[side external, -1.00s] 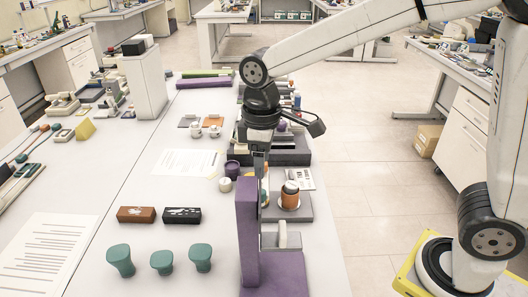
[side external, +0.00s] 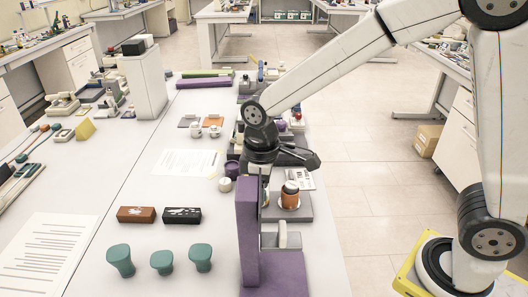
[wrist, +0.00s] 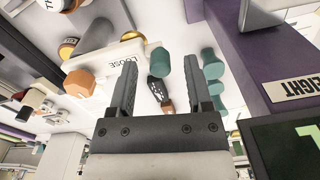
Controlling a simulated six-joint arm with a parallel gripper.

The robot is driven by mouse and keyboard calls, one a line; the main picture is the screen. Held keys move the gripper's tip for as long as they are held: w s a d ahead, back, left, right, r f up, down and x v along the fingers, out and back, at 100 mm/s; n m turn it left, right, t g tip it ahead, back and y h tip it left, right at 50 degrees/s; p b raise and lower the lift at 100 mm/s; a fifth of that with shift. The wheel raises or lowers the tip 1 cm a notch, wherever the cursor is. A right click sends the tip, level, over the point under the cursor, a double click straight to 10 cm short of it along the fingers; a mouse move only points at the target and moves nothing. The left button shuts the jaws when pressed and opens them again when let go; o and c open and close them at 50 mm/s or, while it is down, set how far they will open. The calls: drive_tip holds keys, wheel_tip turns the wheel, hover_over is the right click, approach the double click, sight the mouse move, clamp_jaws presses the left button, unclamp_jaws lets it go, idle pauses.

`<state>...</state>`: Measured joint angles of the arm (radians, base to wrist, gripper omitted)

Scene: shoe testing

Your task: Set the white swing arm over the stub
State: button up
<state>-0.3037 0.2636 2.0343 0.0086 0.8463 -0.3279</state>
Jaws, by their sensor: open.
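My gripper (wrist: 160,82) points down with its two fingers apart and nothing between them. In the side external view the wrist is just behind a tall purple post, which hides most of the fingers. A white upright piece (side external: 283,235) stands on a grey base to the right of the post. In the wrist view a white bar marked LOOSE (wrist: 117,60) lies beyond the left finger, between an orange knob (wrist: 80,83) and a teal cylinder (wrist: 162,62). I cannot tell for sure which white part is the swing arm, and I cannot make out the stub.
The purple post (side external: 247,235) rises close beside my gripper. Several teal pieces (side external: 162,262), a brown block (side external: 136,215) and a black block (side external: 182,215) stand to the left. The white table between is partly clear.

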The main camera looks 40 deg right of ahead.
drive_tip(key=shift+f, duration=0.35)
drive_tip(key=shift+c, duration=0.3)
clamp_jaws()
idle(1.0)
